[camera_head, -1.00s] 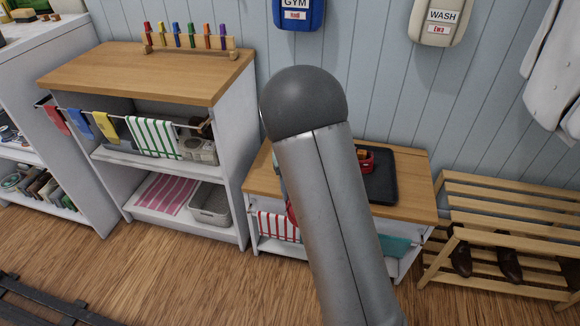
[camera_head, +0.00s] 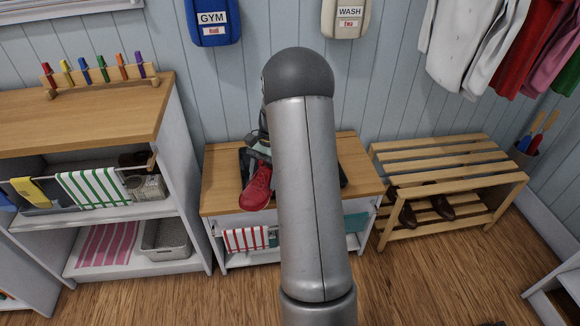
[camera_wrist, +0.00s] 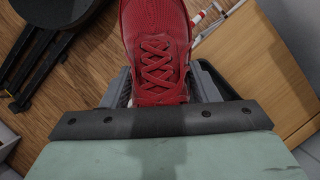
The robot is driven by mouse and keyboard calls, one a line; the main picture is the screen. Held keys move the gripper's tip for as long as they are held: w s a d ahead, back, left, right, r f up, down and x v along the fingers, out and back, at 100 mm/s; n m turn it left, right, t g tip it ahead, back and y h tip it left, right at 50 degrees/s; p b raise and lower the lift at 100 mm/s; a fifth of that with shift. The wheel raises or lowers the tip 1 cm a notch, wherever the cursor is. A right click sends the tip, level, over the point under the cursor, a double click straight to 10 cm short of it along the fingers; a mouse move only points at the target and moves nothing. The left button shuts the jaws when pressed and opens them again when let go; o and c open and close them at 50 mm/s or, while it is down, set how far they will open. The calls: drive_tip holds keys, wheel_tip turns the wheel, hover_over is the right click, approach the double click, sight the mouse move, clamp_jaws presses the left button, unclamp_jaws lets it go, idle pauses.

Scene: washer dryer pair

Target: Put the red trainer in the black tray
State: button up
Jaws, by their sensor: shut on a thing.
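The red trainer (camera_head: 257,190) shows left of my arm in the head view, toe towards the front of the low bench. In the wrist view, the trainer (camera_wrist: 157,45) has its red laces up, and its near end lies between the grey fingers of my gripper (camera_wrist: 163,88). My gripper (camera_head: 262,148) is shut on it. The black tray (camera_head: 343,179) lies on the bench top, mostly hidden behind my arm and gripper. A dark edge shows on each side. I cannot tell whether the trainer touches the tray.
The low bench (camera_head: 222,190) has a wooden top and a striped red towel (camera_head: 246,238) hanging in front. A taller shelf unit (camera_head: 120,115) stands left. A slatted shoe rack (camera_head: 440,160) with brown shoes stands right. The floor in front is clear.

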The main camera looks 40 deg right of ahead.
drive_tip(key=s+d+r+m+t+p, duration=0.1)
drive_tip(key=s+d+r+m+t, duration=0.15)
drive_tip(key=d+m, duration=0.35)
drive_tip(key=s+d+r+m+t+p, duration=0.1)
drive_tip(key=s+d+m, duration=0.3)
drive_tip(key=d, duration=0.5)
drive_tip(key=w+a+f+b, duration=0.1)
drive_tip(key=w+f, duration=0.2)
drive_tip(key=w, duration=0.1)
drive_tip(key=w+a+f+b, duration=0.1)
drive_tip(key=w+f, duration=0.2)
drive_tip(key=w, duration=0.1)
drive_tip(key=w+a+f+b, duration=0.1)
drive_tip(key=w+f, duration=0.2)
drive_tip(key=w, duration=0.1)
drive_tip(key=shift+w+b, duration=0.1)
drive_tip(key=shift+b, duration=0.2)
drive_tip(key=f, duration=0.2)
drive_tip(key=w+f+b, duration=0.1)
drive_tip(key=f, duration=0.1)
drive_tip(key=shift+f, duration=0.1)
drive_tip(key=o, duration=0.8)
drive_tip(key=shift+s, duration=0.1)
drive_tip(key=shift+c, duration=0.2)
